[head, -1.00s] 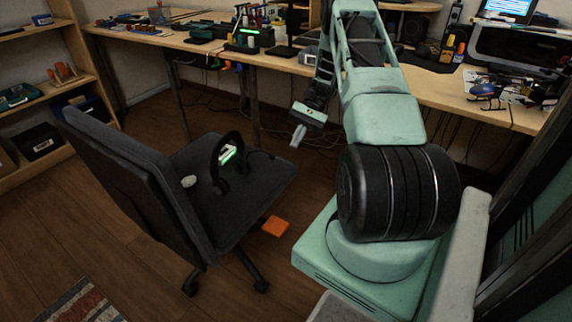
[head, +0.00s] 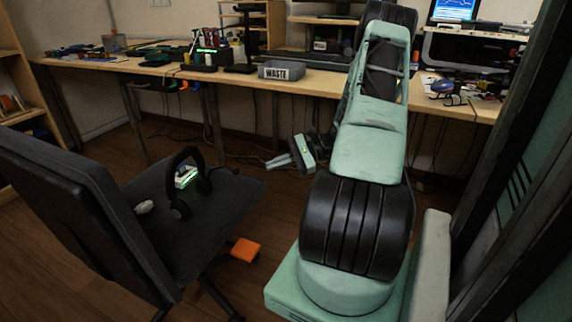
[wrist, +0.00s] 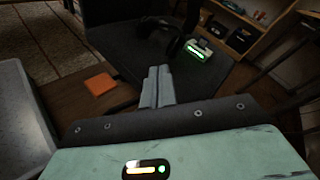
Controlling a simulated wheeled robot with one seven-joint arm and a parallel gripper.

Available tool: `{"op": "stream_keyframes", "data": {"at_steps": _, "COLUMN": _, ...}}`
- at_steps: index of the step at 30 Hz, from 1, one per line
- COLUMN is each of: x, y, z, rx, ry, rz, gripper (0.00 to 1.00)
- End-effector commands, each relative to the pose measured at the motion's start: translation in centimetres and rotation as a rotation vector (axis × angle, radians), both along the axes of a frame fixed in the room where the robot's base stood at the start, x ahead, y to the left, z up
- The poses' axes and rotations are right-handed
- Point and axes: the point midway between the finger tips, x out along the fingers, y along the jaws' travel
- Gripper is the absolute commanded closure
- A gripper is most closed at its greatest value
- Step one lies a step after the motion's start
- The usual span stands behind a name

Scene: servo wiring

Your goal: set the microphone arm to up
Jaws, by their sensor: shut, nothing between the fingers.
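A black headset (head: 181,208) stands on the dark seat of the office chair (head: 225,200), its band arched upward. A small white device with a green light (head: 186,177) shows behind the band. I cannot make out the microphone arm or its position. In the wrist view the headset (wrist: 176,42) is dark and partly cut off at the top, beside the green-lit device (wrist: 198,51). My gripper (head: 268,163) is shut and empty, in the air to the right of the seat and apart from the headset. Its closed fingers show in the wrist view (wrist: 157,74).
A pale lump (head: 145,207) lies on the seat near the backrest (head: 80,220). An orange block (head: 245,249) is beside the chair, low down. A long cluttered workbench (head: 240,78) with a WASTE bin (head: 288,71) runs along the back.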

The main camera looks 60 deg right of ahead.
Motion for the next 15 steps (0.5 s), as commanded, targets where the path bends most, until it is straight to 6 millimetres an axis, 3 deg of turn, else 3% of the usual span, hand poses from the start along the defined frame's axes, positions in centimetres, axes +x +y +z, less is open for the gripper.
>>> {"op": "stream_keyframes", "data": {"at_steps": 6, "x": 3.0, "y": 3.0, "z": -1.3, "rx": 0.0, "ry": 0.0, "rz": 0.005, "gripper": 1.0}}
{"op": "stream_keyframes", "data": {"at_steps": 15, "x": 4.1, "y": 5.6, "z": 0.5, "rx": -0.001, "ry": 0.0, "rz": 0.002, "gripper": 1.0}}
